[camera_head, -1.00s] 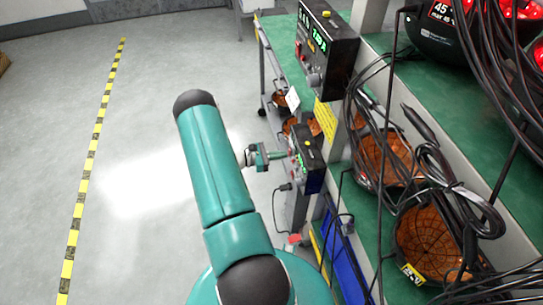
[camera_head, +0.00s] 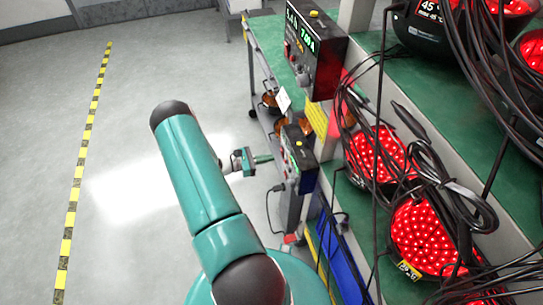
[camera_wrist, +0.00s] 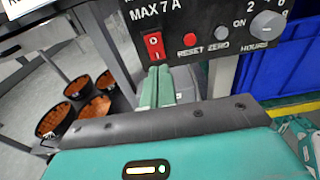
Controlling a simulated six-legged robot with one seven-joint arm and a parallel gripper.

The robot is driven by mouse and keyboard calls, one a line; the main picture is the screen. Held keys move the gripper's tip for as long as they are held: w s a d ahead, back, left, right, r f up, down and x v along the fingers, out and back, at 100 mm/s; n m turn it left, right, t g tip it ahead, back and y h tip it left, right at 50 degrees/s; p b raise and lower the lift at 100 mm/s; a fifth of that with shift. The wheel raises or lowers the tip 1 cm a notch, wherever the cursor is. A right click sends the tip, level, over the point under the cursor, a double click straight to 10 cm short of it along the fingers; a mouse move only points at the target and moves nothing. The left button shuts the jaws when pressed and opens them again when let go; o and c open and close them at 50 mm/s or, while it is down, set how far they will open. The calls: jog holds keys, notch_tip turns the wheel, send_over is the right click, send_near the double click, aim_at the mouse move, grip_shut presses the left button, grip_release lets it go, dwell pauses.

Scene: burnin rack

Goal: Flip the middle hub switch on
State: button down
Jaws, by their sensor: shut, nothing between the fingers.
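My gripper (camera_head: 266,158) is shut and empty, its fingers pointing at a small black control box (camera_head: 298,158) on the rack's side. In the wrist view, the green fingertips (camera_wrist: 156,72) stand close below a red rocker switch (camera_wrist: 154,47) on a black panel (camera_wrist: 205,20) marked MAX 7 A. I cannot tell whether they touch it. The rocker's markings show, but its tilt is hard to read. I cannot tell for certain that this box is the middle hub. Red lamps (camera_head: 379,154) on the middle shelf and lamps (camera_head: 428,232) on the lower shelf are lit.
A larger black box (camera_head: 312,48) with a green display hangs higher on the rack. The panel also carries a red RESET button (camera_wrist: 190,40) and an HOURS knob (camera_wrist: 267,25). Black cables hang before the shelves. Open floor (camera_head: 120,170) lies left.

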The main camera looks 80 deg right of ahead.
jog(key=f+v, duration=0.2)
jog(key=v, duration=0.9)
jog(key=shift+f, duration=0.15)
jog(key=shift+w, duration=0.15)
jog(key=w+a+r+m+t+y, duration=0.1)
jog(key=w+a+r+m+t, duration=0.15)
jog(key=w+a+r, duration=0.5)
jog(key=w+a+r+m+t+y, duration=0.15)
jog(key=a+r+t, duration=0.3)
jog(key=r, duration=0.65)
jog(key=w+a+r+m+t+y, duration=0.1)
jog(key=w+a+r+t+y, duration=0.1)
jog(key=w+a+r, duration=0.6)
jog(key=s+a+r+t+y, duration=0.1)
jog(key=s+a+r+t, duration=0.2)
jog(key=a+r, duration=0.3)
jog(key=s+a+r+t+y, duration=0.2)
jog(key=s+a+r+t, duration=0.2)
jog(key=a, duration=0.7)
jog(key=s+a+r+m+t+y, duration=0.1)
jog(key=s+a+r+t, duration=0.3)
jog(key=a+r, duration=0.3)
jog(key=shift+a+r, duration=0.35)
jog(key=shift+a, duration=0.65)
